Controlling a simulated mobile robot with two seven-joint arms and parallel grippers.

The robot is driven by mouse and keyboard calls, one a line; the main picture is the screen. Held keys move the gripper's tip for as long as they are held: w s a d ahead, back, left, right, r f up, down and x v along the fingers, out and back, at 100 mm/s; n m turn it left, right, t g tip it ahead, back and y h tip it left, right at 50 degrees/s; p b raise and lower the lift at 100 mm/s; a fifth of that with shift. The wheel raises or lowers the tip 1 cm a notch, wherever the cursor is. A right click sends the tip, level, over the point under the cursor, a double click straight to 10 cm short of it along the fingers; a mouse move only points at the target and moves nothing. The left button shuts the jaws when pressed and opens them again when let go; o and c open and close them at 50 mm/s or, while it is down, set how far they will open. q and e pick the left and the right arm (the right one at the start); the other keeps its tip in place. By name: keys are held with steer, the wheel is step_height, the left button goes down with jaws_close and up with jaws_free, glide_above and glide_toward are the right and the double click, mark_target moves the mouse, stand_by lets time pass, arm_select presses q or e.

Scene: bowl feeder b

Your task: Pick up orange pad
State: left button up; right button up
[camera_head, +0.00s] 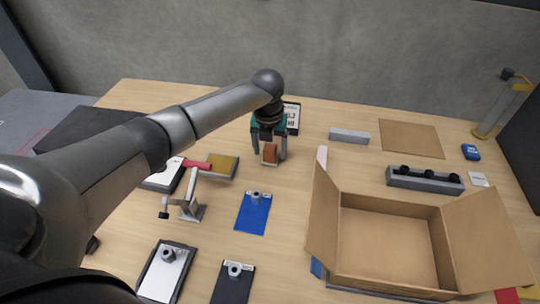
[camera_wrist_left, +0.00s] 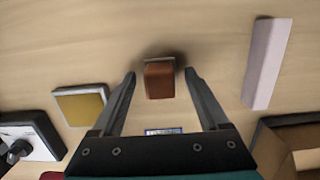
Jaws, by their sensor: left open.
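The orange pad (camera_head: 270,153) is a small brownish-orange block standing on the wooden table, near its back middle. In the left wrist view the orange pad (camera_wrist_left: 159,81) sits between the tips of my left gripper (camera_wrist_left: 160,78), with a gap on each side. In the head view my left gripper (camera_head: 269,156) points down over the pad, one finger on either side. The left gripper is open and holds nothing. My right gripper is not in view.
An open cardboard box (camera_head: 385,240) stands at the front right. A pale bar (camera_head: 322,157) lies right of the pad, and a yellow-topped pad (camera_head: 222,166) lies left. A blue clipboard (camera_head: 253,213) lies in front. A small clamp stand (camera_head: 190,208) is front left.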

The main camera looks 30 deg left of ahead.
arm_select(q)
jaws_close()
stand_by(0.6)
